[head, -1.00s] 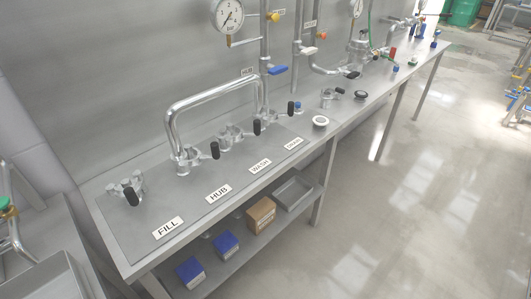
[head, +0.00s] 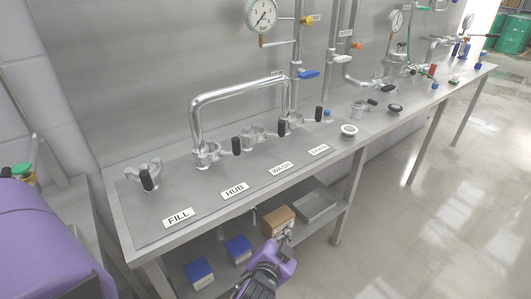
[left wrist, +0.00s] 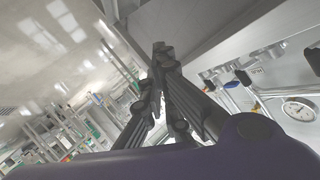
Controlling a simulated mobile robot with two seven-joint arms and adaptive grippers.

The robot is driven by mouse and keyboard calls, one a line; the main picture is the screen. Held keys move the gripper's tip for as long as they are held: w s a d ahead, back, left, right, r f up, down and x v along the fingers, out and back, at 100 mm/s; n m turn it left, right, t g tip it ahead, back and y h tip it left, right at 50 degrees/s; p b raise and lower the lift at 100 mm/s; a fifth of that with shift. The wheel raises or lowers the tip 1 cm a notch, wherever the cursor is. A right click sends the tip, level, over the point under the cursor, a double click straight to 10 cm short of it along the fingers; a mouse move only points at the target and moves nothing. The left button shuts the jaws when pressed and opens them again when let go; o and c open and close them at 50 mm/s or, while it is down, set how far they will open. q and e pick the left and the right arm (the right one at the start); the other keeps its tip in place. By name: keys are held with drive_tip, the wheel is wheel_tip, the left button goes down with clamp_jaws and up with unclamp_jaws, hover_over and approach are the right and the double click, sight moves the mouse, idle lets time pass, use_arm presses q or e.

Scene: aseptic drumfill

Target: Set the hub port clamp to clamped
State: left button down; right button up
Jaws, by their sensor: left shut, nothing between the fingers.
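The hub port clamp (head: 207,153) is a silver clamp behind the HUB label (head: 235,190). It sits around the foot of the left leg of the U-shaped pipe (head: 240,90). Its black handle (head: 236,146) stands up at its right; I cannot tell whether it is clamped. My left gripper (head: 289,231) is in front of the bench edge, below and right of the clamp and apart from it. Its fingers are together and empty in the left wrist view (left wrist: 160,47), with the bench underside close to them. My right gripper is not in view.
Similar clamps stand at FILL (head: 150,176), WASH (head: 252,136) and the rightmost port. The lower shelf holds blue boxes (head: 239,249), a brown carton (head: 277,221) and a grey tray (head: 317,206). A pressure gauge (head: 262,14) hangs above.

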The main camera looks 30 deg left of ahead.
use_arm(q)
drive_tip(key=w+a+r+m+t+y+b, duration=0.1)
drive_tip(key=w+a+r+m+y+b, duration=0.3)
drive_tip(key=w+r, duration=0.65)
drive_tip(key=s+a+r+m+g+y, duration=0.1)
drive_tip(key=a+r+y, duration=0.4)
drive_tip(key=shift+a+r+g+y, duration=0.3)
drive_tip(key=shift+r, duration=0.05)
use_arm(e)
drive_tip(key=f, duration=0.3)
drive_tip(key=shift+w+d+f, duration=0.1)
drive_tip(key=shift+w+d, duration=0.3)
use_arm(q)
drive_tip(key=shift+w+a, duration=0.1)
drive_tip(key=w+a+p, duration=0.2)
drive_tip(key=w+a, duration=0.1)
drive_tip(key=a, duration=0.5)
drive_tip(key=shift+w+a+p, duration=0.2)
drive_tip(key=shift+a+p, duration=0.1)
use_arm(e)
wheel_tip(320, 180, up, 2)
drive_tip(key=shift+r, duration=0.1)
